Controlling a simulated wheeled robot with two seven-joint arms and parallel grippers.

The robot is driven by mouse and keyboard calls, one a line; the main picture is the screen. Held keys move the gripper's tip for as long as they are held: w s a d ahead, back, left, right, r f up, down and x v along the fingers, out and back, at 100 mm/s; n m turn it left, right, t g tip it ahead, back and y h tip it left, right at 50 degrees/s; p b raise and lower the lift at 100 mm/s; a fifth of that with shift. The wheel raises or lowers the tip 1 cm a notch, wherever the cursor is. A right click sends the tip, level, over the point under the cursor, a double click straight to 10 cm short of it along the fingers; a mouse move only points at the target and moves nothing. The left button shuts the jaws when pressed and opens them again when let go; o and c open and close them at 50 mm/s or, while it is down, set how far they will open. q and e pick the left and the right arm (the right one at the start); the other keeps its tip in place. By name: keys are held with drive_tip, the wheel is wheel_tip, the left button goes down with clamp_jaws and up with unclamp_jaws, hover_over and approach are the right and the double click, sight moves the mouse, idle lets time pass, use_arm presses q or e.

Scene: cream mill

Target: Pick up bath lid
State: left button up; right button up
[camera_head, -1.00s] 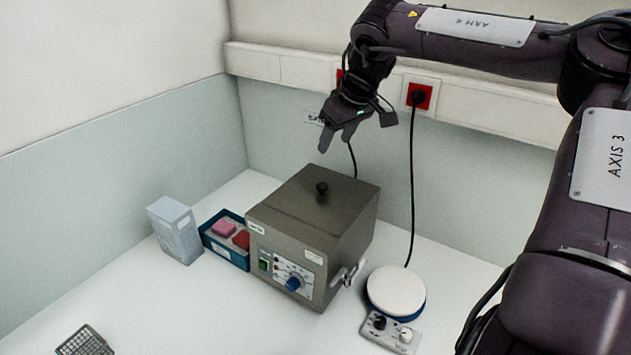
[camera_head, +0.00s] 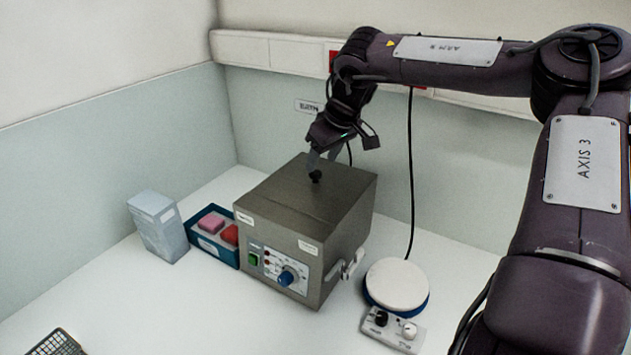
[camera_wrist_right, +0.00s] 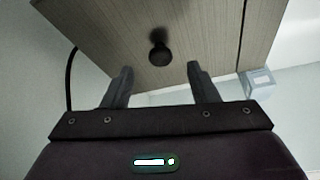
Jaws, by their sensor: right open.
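The bath lid (camera_head: 285,197) is the flat grey-brown top of the metal water bath (camera_head: 275,250). A black knob (camera_head: 315,177) stands at its middle. My right gripper (camera_head: 321,160) is just above the knob, open and empty. In the right wrist view the lid (camera_wrist_right: 205,30) fills the upper part, and its knob (camera_wrist_right: 159,51) lies ahead of and between the spread fingers (camera_wrist_right: 160,85). The knob looks clear of both fingers. The lid rests on the bath. My left gripper is not in view.
A blue tray (camera_head: 196,237) with pink and red blocks and a pale box (camera_head: 157,226) stand left of the bath. A white-topped stirrer (camera_head: 396,284) stands at right. A wire basket (camera_head: 58,345) is at the front left. The front bench is clear.

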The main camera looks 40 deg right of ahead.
sight(317, 173)
drive_tip(key=p+x, duration=0.2)
drive_tip(key=x, duration=0.2)
drive_tip(key=shift+f, duration=0.15)
drive_tip(key=shift+w+f, duration=0.2)
drive_tip(key=shift+f, duration=0.05)
drive_tip(key=shift+s, duration=0.1)
drive_tip(key=shift+c, duration=1.3)
drive_tip(key=c, duration=0.7)
